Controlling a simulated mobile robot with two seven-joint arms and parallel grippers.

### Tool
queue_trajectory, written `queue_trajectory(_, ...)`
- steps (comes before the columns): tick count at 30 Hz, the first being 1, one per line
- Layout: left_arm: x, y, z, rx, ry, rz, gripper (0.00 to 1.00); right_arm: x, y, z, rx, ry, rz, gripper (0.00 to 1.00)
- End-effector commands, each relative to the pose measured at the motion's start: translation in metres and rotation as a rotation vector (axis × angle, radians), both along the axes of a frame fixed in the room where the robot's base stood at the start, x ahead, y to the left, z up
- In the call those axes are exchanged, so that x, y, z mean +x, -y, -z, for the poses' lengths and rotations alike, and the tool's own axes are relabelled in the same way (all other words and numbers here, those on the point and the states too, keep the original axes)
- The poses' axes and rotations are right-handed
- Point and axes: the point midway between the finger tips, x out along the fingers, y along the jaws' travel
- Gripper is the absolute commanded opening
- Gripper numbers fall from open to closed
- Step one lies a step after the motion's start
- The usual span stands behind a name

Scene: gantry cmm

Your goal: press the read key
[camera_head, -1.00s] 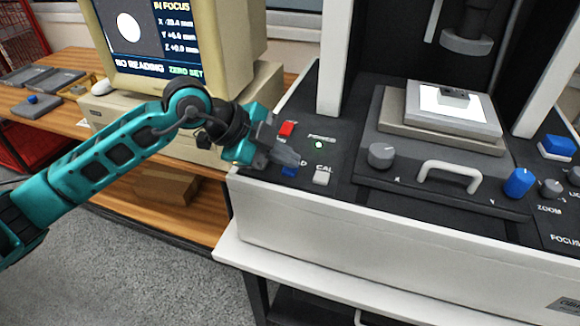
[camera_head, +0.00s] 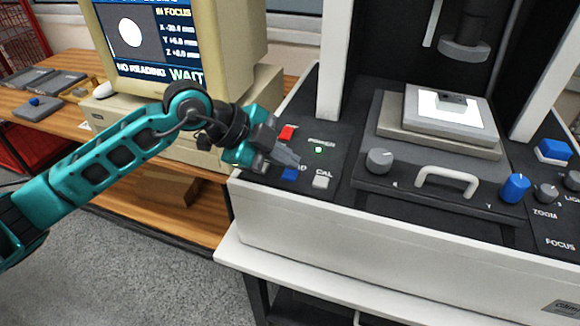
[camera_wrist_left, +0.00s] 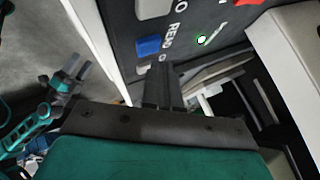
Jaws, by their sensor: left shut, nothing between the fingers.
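The read key is a blue key (camera_head: 289,173) at the front left of the machine's black panel, partly behind my left gripper. It also shows in the left wrist view (camera_wrist_left: 149,46), with the READ label beside it. My left gripper (camera_head: 293,160) is shut and empty, its fingertips over the panel close to the blue key. In the left wrist view the fingers (camera_wrist_left: 161,78) end just short of the key in the picture; I cannot tell whether they touch anything.
A red key (camera_head: 287,132) sits behind the fingers and a white CAL key (camera_head: 321,181) to their right. A green lamp (camera_head: 318,150) is lit. The monitor (camera_head: 160,50) shows IN FOCUS, NO READING and WAIT. A grey knob (camera_head: 380,160) and a stage handle (camera_head: 447,178) are further right.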

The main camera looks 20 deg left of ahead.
Motion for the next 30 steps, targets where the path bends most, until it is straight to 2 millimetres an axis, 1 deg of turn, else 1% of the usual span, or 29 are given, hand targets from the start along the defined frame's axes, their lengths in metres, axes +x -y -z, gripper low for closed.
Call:
queue_trajectory(1, 0.000, 0.000, -0.003, 0.000, 0.000, 0.000, 0.00, 0.000, 0.000, -0.004, 0.000, 0.000, 0.000, 0.61)
queue_trajectory(9, 0.000, 0.000, -0.002, 0.000, 0.000, 0.000, 0.00, 0.000, 0.000, -0.003, 0.000, 0.001, 0.000, 0.61)
queue_trajectory(12, 0.000, 0.000, -0.005, -0.001, 0.001, 0.000, 0.00, 0.000, 0.000, -0.005, 0.000, 0.001, 0.000, 0.61)
queue_trajectory(14, 0.000, 0.000, -0.009, -0.001, 0.001, 0.000, 0.00, 0.000, 0.000, -0.009, 0.000, 0.001, 0.000, 0.61)
queue_trajectory(21, 0.000, 0.000, -0.034, -0.001, 0.001, 0.000, 0.00, 0.000, 0.000, -0.033, 0.000, 0.000, 0.000, 0.61)
queue_trajectory(27, 0.000, 0.000, -0.052, -0.001, 0.001, 0.000, 0.00, 0.000, 0.000, -0.046, 0.000, 0.001, 0.000, 0.61)
queue_trajectory(30, 0.000, 0.000, -0.054, -0.001, 0.001, 0.000, 0.00, 0.001, 0.000, -0.047, 0.000, 0.001, 0.000, 0.61)
